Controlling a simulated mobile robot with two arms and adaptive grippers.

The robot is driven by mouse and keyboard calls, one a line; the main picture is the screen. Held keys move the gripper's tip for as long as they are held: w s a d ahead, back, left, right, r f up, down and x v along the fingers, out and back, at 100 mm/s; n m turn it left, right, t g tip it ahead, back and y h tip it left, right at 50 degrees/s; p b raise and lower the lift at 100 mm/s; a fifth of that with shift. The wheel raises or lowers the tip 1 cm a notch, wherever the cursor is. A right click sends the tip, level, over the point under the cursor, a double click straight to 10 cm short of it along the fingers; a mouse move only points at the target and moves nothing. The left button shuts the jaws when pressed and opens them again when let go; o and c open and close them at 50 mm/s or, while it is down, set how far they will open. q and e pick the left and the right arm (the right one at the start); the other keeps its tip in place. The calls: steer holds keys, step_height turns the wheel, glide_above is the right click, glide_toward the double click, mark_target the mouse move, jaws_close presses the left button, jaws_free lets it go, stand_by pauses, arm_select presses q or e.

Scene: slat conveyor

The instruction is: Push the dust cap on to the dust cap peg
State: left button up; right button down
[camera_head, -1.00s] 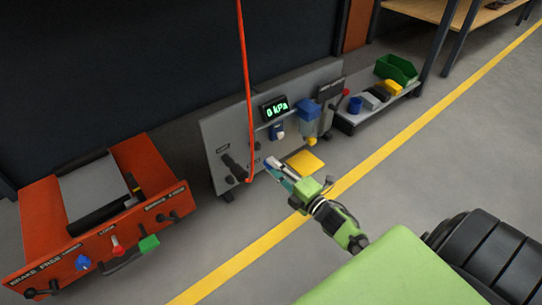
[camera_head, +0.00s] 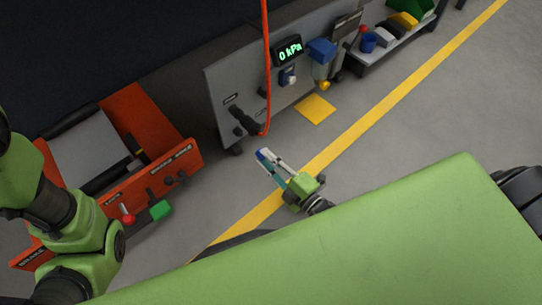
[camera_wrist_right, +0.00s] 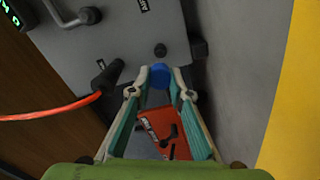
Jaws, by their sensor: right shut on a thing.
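My right gripper (camera_head: 264,156) is shut on the blue dust cap (camera_wrist_right: 160,76), which sits between its fingertips. The cap also shows as a small blue spot in the head view (camera_head: 261,153). The gripper is in front of the grey panel (camera_head: 222,88), apart from it.
An orange hose (camera_head: 267,60) hangs down and loops to a black coupling (camera_wrist_right: 107,76) left of the peg. An orange unit (camera_head: 140,110) with levers stands at left. A yellow pad (camera_head: 315,109) lies on the floor. A bin shelf (camera_head: 375,58) is at upper right.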

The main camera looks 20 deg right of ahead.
mark_target(242, 135)
steer(key=shift+b+x, duration=0.35)
steer(key=shift+x, duration=0.5)
steer(key=x, duration=0.3)
steer(key=shift+w+a+b, duration=0.15)
steer(key=shift+w+b, duration=0.05)
steer(key=shift+b, duration=0.2)
steer(key=shift+x, duration=1)
steer(key=shift+f, duration=0.1)
steer(key=shift+w, duration=0.1)
steer(key=shift+w+a, duration=0.2)
steer(key=shift+w, duration=0.45)
steer(key=c, duration=1.8)
jaws_free()
